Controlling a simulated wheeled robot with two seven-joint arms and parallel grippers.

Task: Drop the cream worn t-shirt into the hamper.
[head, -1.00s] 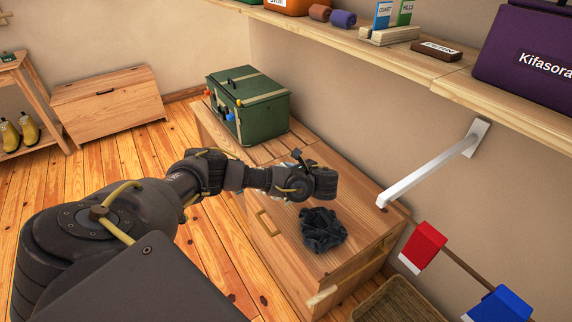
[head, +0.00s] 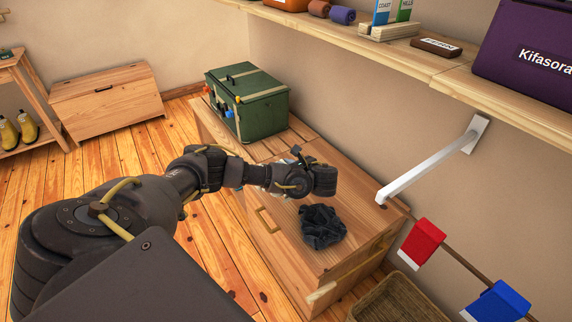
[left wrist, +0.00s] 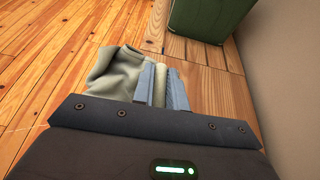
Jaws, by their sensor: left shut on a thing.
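The cream t-shirt (left wrist: 118,72) hangs crumpled in my left gripper (left wrist: 161,72), whose two grey fingers are shut on it in the left wrist view. Most of the shirt spreads to the left of the fingers, with a narrow fold between them. In the head view my left arm reaches over the wooden dresser, and its wrist hides the fingers and nearly all of the shirt. A wicker basket, the hamper (head: 398,302), stands at the bottom, beside the dresser's near end, partly cut off by the frame. My right gripper is not in view.
A dark crumpled cloth (head: 323,227) lies on the dresser (head: 345,195), close to my left wrist. A green box (head: 247,103) stands at its far end. A wall shelf (head: 400,55) and its white bracket (head: 435,160) overhang on the right.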

